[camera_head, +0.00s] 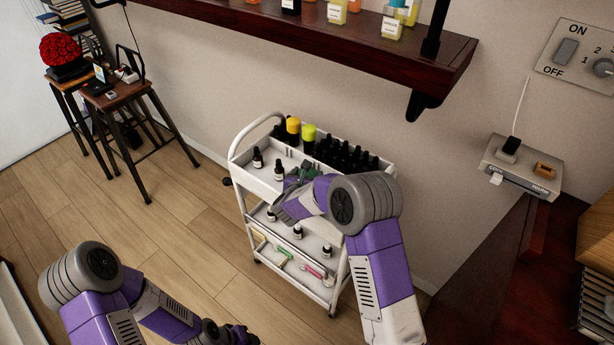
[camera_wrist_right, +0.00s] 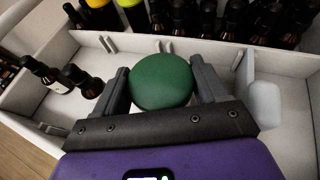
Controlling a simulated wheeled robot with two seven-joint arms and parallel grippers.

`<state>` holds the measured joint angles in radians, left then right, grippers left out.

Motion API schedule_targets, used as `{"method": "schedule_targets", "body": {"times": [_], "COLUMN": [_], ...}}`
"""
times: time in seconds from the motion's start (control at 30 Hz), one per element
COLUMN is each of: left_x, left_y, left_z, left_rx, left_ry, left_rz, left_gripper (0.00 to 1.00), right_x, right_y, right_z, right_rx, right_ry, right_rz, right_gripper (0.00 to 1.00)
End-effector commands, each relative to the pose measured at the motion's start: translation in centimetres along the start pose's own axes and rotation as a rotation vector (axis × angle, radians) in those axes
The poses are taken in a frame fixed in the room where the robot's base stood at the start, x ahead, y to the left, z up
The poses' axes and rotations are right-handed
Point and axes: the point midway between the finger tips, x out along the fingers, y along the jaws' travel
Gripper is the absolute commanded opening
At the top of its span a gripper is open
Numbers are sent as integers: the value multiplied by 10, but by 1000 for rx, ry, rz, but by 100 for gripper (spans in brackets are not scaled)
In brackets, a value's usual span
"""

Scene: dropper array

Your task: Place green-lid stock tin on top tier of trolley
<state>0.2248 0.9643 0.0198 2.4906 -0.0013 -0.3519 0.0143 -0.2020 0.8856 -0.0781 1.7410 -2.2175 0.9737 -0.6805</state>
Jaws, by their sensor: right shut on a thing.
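The green-lid stock tin (camera_wrist_right: 162,82) is between the two fingers of my right gripper (camera_wrist_right: 163,88), seen from above with only its round green lid showing. The gripper is shut on it. In the head view my right gripper (camera_head: 302,174) is over the top tier of the white trolley (camera_head: 262,178), and a bit of green shows there. Whether the tin touches the tier floor cannot be told. My left gripper (camera_head: 228,334) is low at the bottom edge of the head view, away from the trolley; its fingers are unclear.
Dark dropper bottles (camera_head: 345,155) and bottles with yellow caps (camera_head: 293,128) line the tier's back. Small dropper bottles (camera_wrist_right: 45,75) stand left of the gripper. A dark wooden shelf (camera_head: 340,38) overhangs behind. Lower tiers hold bottles and tools. Wooden floor (camera_head: 170,235) left of the trolley is clear.

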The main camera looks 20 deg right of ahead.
Motion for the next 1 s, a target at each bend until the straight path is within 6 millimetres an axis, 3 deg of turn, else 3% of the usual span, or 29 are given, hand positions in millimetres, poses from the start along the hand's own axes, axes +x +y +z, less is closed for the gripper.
{"method": "schedule_targets", "body": {"times": [0.2, 0.23, 0.4, 0.73, 0.93, 1.0], "left_x": [4, 4, 4, 2, -16, -16], "left_y": [-2, -1, -1, -1, 6, 6], "left_z": [0, 0, 0, 0, 1, 1], "left_rx": [0, 0, 0, 0, 0, 0], "left_ry": [0, 0, 0, 0, 0, 0], "left_rz": [0, 0, 0, 0, 0, 0], "left_gripper": [43, 43, 43, 43, 43, 43], "right_x": [2, 2, 2, 1, -5, -24], "right_y": [0, -1, -1, -1, -2, 1], "right_z": [-6, -7, -9, -10, 6, 4], "right_rx": [-3, -4, -6, -9, -8, -10], "right_ry": [5, 7, 11, 16, 15, 13], "right_rz": [-1, -1, -1, -1, -2, 4], "right_gripper": [38, 75, 98, 98, 98, 98]}}
